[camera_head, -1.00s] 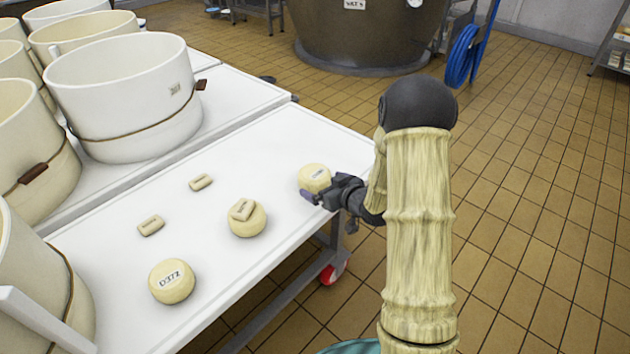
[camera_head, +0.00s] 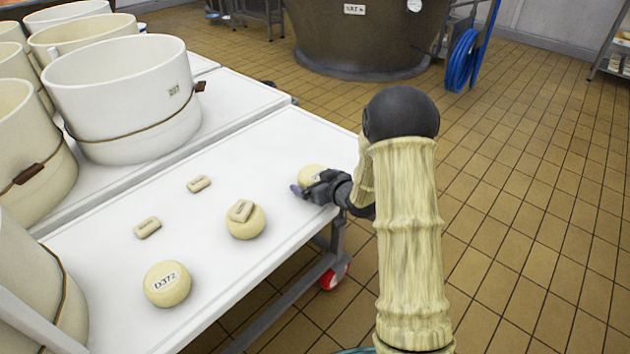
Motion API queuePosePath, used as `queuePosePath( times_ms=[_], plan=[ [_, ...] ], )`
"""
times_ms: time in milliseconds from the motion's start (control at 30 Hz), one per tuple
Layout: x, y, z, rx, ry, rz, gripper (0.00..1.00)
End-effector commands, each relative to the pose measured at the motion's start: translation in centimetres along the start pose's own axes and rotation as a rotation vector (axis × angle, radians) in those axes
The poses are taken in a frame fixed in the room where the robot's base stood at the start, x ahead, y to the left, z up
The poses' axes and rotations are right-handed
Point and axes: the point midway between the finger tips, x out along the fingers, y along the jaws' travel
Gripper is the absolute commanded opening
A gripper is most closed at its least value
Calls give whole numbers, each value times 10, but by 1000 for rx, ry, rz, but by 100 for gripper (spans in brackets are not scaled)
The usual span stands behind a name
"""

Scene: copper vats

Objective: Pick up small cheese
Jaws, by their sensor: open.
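Several small round pale-yellow cheeses sit on the white table. One cheese (camera_head: 311,174) is at the far right edge, partly hidden behind my gripper (camera_head: 304,190). My gripper is open at its near side; I cannot tell whether the fingers touch it. A second cheese (camera_head: 246,226) is nearer the middle, with a small label block on its top. A third cheese (camera_head: 167,284) marked "D372" is at the near left.
Two small pale label blocks lie on the table (camera_head: 272,136), one farther back (camera_head: 199,184) and one to the left (camera_head: 147,228). Large white cheese moulds (camera_head: 125,100) stand along the left. A big vat (camera_head: 362,40) stands behind on the tiled floor.

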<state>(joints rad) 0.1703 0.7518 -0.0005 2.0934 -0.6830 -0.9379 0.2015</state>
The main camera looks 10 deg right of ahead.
Motion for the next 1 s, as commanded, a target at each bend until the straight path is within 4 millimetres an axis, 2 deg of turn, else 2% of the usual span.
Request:
queuePosePath(
  times_ms=[233, 500, 767, 867, 1000],
  plan=[
    [0, 0, 0, 0, 0, 0, 98],
    [0, 0, -1, -1, 3, 0, 48],
    [-1, 0, -4, -1, 3, 1, 48],
    [-5, 0, -12, -2, 4, 1, 48],
    [-14, 1, -33, -2, 6, 1, 48]
  ],
)
